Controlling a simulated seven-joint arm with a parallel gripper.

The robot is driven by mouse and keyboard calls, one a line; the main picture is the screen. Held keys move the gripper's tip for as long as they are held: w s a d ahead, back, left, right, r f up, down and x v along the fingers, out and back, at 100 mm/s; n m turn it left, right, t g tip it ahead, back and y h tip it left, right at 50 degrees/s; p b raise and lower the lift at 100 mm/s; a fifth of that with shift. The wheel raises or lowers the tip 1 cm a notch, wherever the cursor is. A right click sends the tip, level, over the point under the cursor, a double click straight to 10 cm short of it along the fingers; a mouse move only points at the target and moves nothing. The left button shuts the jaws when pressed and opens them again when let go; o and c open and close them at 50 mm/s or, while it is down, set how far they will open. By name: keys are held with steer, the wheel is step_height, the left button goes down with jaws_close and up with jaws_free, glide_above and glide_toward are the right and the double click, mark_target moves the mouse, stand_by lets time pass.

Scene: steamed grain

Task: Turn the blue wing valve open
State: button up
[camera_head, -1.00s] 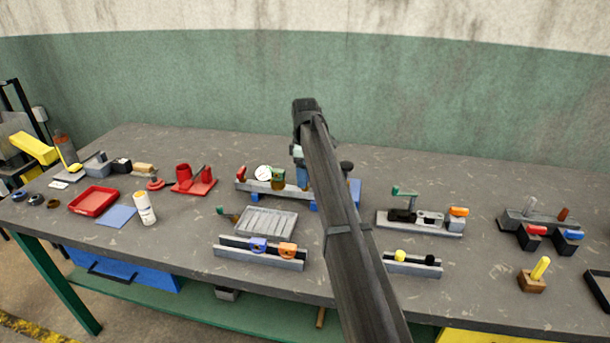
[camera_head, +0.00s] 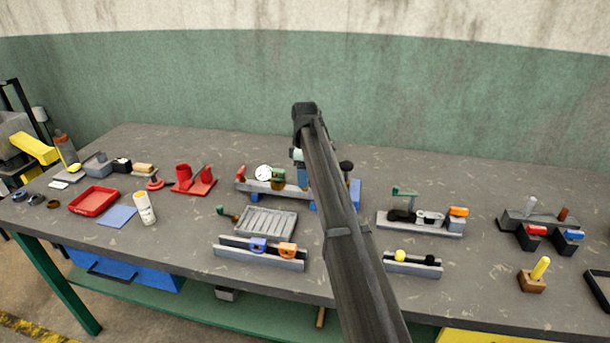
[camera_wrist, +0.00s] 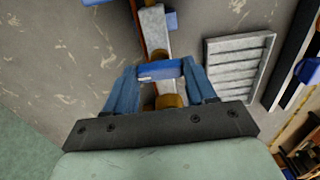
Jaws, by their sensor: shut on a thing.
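The blue wing valve (camera_wrist: 160,70) shows in the wrist view as a blue bar lying crosswise over a grey rail (camera_wrist: 154,28). Brass-coloured fittings (camera_wrist: 170,101) sit just beside it. My gripper (camera_wrist: 162,78) has one blue finger at each end of the wing and is shut on it. In the head view my gripper (camera_head: 301,172) is over the right part of the grey rail fixture (camera_head: 262,188), largely hidden by my dark arm. The wing cannot be made out there.
A white gauge (camera_head: 263,173) and a red knob (camera_head: 241,171) are on the same fixture. A ribbed grey tray (camera_head: 266,221) lies in front, also beside the rail in the wrist view (camera_wrist: 237,65). A green-handled fixture (camera_head: 421,222) stands right.

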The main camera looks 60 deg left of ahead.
steer(key=shift+c, duration=0.3)
steer(key=shift+m, duration=0.4)
steer(key=m, duration=0.3)
steer(key=shift+m, duration=0.4)
steer(key=m, duration=0.4)
steer(key=shift+m, duration=0.3)
steer(key=m, duration=0.8)
steer(key=shift+m, duration=0.3)
steer(key=o, duration=1)
